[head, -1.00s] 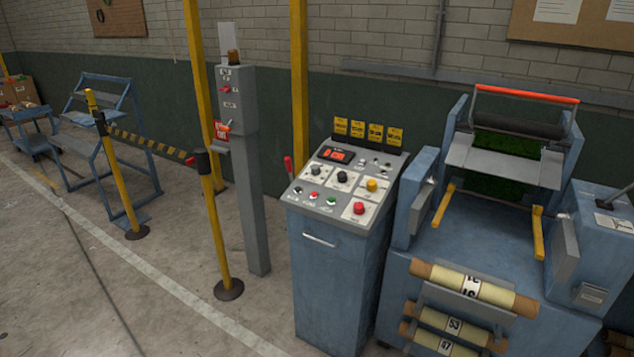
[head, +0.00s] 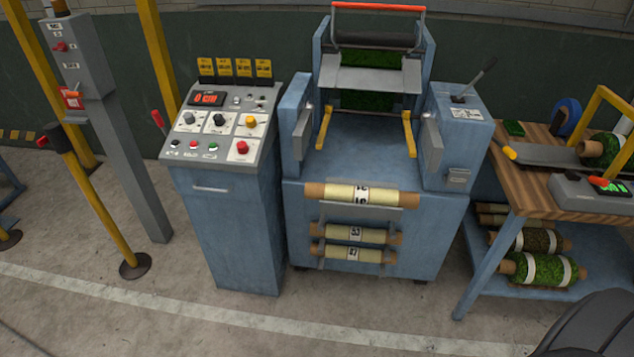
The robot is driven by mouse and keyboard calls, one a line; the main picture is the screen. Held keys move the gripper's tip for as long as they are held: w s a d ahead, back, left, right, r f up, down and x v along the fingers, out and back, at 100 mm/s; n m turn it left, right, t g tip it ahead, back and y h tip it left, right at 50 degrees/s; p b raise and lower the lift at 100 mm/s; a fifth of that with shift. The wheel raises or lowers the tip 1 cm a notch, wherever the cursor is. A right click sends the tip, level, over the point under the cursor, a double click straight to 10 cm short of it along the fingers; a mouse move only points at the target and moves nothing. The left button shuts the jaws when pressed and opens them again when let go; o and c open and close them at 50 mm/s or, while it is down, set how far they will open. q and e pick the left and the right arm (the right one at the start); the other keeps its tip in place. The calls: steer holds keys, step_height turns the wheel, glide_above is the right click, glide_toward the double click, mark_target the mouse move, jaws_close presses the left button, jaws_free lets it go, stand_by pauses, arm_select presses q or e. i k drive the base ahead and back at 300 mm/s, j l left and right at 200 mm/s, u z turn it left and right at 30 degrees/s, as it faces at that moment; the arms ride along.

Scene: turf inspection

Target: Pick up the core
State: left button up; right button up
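Several cores, brown tubes with pale yellow wraps and number labels, rest in a rack on the front of the blue machine. The top core (head: 338,193) lies level across its grey holder. A middle core (head: 328,233) and a bottom core (head: 331,253) lie below it. I cannot tell which one the task means. Neither of my grippers shows in the head view. The blue machine (head: 375,160) has two yellow arms, a grey plate and a roller under a red bar.
A control console (head: 235,235) stands left of the machine, with yellow posts and a grey pillar (head: 125,170) beyond it. A wooden-topped bench (head: 540,195) with turf rolls (head: 545,268) on its lower shelf stands at right. The floor in front is clear.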

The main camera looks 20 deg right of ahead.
mark_target(371, 235)
steer(key=z, duration=1.25)
